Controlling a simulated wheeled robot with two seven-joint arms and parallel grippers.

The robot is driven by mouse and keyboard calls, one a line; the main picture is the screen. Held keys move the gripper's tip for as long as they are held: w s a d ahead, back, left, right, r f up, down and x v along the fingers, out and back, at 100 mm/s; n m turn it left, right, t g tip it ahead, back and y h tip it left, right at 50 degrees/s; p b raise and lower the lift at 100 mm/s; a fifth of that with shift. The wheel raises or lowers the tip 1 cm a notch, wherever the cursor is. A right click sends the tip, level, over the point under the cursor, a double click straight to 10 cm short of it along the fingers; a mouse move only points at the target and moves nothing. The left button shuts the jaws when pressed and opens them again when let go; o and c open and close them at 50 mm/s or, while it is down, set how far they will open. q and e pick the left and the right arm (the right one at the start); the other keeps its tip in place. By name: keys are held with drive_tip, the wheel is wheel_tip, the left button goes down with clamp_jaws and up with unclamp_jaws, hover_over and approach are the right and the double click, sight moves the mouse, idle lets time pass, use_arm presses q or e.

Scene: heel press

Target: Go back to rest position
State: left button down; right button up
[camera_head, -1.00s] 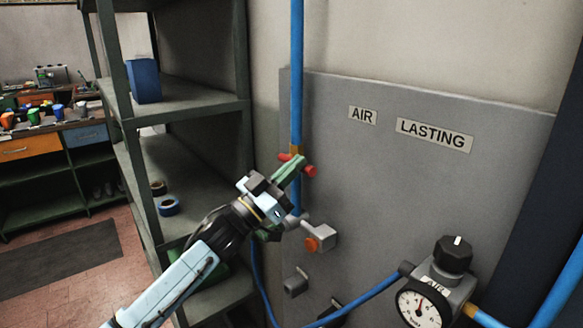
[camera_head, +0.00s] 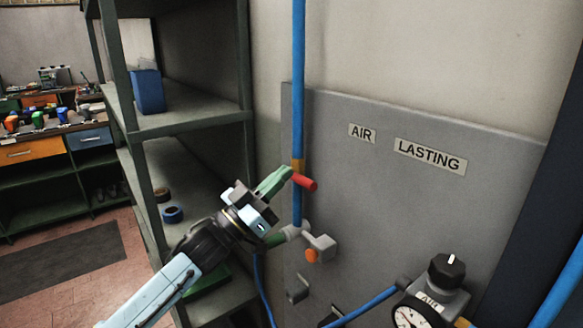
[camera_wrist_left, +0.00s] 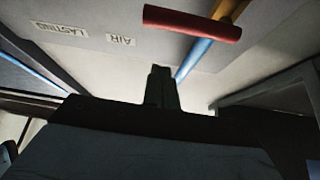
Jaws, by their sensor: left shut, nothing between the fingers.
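My left gripper (camera_head: 284,175) is in front of the grey panel, beside the red valve handle (camera_head: 304,182) on the blue air pipe (camera_head: 298,60). Its green fingers are shut with nothing between them. In the left wrist view the shut fingertips (camera_wrist_left: 161,72) point up from below, and the red handle (camera_wrist_left: 192,23) is apart from them, beyond and above. In that view the blue pipe (camera_wrist_left: 192,60) runs behind the handle. My right gripper is not in view.
The grey panel (camera_head: 400,220) carries AIR and LASTING labels, an orange button (camera_head: 311,255) and a gauge (camera_head: 408,317). A green shelf rack (camera_head: 190,120) with a blue bin (camera_head: 148,91) stands close to my left arm. Open floor (camera_head: 60,265) lies at left.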

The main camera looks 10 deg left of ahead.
use_arm(q)
drive_tip(key=v, duration=0.6)
drive_tip(key=w+a+f+n+y+b, duration=0.1)
drive_tip(key=a+f+n+y, duration=0.3)
drive_tip(key=f, duration=0.8)
drive_tip(key=w+a+f+n+y+b, duration=0.15)
drive_tip(key=f+y, duration=0.35)
drive_tip(key=f, duration=0.6)
drive_tip(key=s+a+f+n+g+y, duration=0.1)
drive_tip(key=s+f+y, duration=0.15)
drive_tip(key=f, duration=0.55)
drive_tip(key=s+a+f+g+y, duration=0.15)
drive_tip(key=s+f, duration=0.25)
drive_tip(key=f, duration=0.4)
drive_tip(key=s+a+f+n+g+y, duration=0.1)
drive_tip(key=s+a+f+g, duration=0.15)
drive_tip(key=f, duration=0.55)
drive_tip(key=s+f+g+y, duration=0.2)
drive_tip(key=s+f+g, duration=0.3)
drive_tip(key=s+f, duration=1.3)
drive_tip(key=s+f+g, duration=0.3)
drive_tip(key=s, duration=1)
drive_tip(key=s+d+f+g+b, duration=0.1)
drive_tip(key=s+f+g, duration=0.2)
drive_tip(key=s, duration=0.9)
drive_tip(key=shift+s+d+f+m+y, duration=0.2)
drive_tip(key=shift+s+f+m+y, duration=0.15)
drive_tip(key=shift+f, duration=0.3)
